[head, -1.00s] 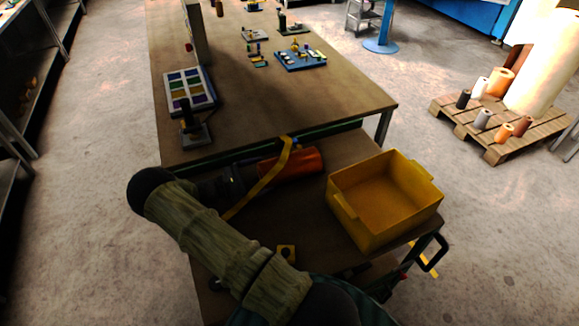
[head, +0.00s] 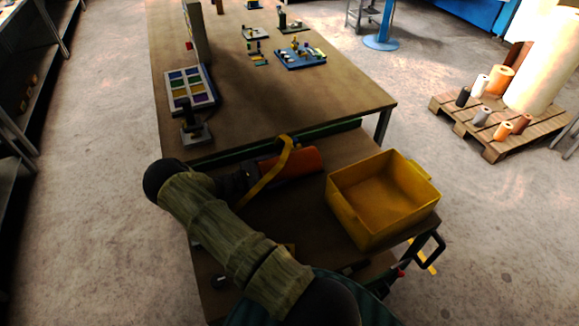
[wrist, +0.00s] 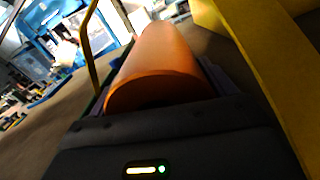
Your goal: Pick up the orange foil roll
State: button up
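The orange foil roll (head: 302,162) lies on its side on the brown cart top, left of the yellow bin. In the wrist view the orange roll (wrist: 160,65) points away from me, its near end close to my palm. My gripper (wrist: 158,85) is open, with one dark finger along each side of the roll. The gaps beside the roll look narrow, and contact is hard to tell. In the head view my gripper (head: 254,177) is at the roll's left end, partly hidden by a yellow strip (head: 268,180).
The yellow bin (head: 352,215) stands close on the right; its wall (wrist: 255,50) is near in the wrist view. A long workbench (head: 270,95) with fixtures is behind the cart. A pallet (head: 470,125) with several rolls stands far right.

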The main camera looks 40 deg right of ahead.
jog(key=shift+r, duration=0.1)
jog(key=c, duration=1)
notch_tip(320, 180, up, 10)
jog(key=shift+b, duration=1)
jog(key=shift+d, duration=0.1)
